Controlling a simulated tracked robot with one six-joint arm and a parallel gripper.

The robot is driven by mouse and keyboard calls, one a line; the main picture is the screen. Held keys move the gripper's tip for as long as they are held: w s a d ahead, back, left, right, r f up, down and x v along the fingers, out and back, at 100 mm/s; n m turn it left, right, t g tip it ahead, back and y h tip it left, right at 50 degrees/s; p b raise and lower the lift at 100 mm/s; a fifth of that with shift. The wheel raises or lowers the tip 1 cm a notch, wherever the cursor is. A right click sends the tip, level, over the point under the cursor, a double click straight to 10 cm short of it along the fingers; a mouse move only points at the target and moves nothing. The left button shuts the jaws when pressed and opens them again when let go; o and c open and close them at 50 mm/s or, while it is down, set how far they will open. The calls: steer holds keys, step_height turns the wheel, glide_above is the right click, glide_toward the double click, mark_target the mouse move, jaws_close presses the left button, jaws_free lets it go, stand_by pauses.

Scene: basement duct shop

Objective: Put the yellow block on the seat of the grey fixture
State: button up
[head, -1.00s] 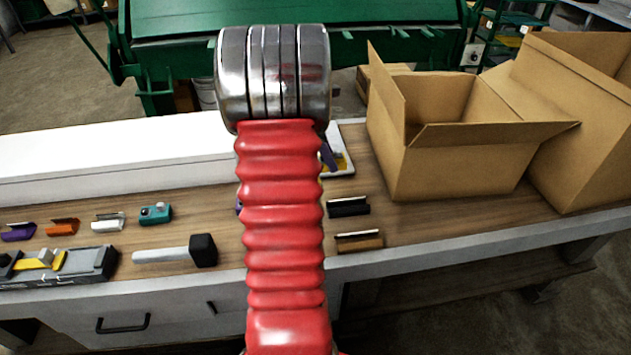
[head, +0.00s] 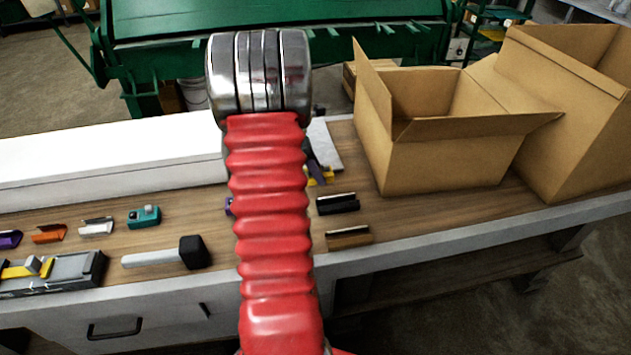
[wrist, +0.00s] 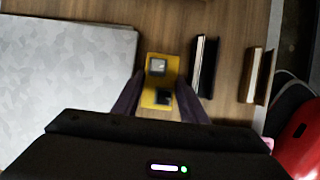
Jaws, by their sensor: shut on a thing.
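The yellow block (wrist: 150,96) has a small grey square and a dark patch on its top. My gripper (wrist: 158,88) has its dark purple fingers shut on its two sides in the wrist view. In the head view my arm hides most of the gripper. Only a bit of the yellow block (head: 325,177) and a purple finger show right of the arm. I cannot tell the block's height over the bench. The grey fixture (head: 82,273), dark grey with yellow and light grey parts on it, lies at the bench's left front, cut by the picture edge.
Black (head: 337,203) and brown (head: 348,238) angled pieces lie right of my gripper. A pale sheet (wrist: 60,90) is left of it in the wrist view. A grey-handled mallet (head: 155,259) lies right of the fixture. An open cardboard box (head: 445,165) stands right.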

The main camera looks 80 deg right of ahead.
steer(key=shift+f, duration=1.85)
steer(key=shift+f, duration=0.1)
steer(key=o, duration=1.1)
steer(key=v, duration=1.2)
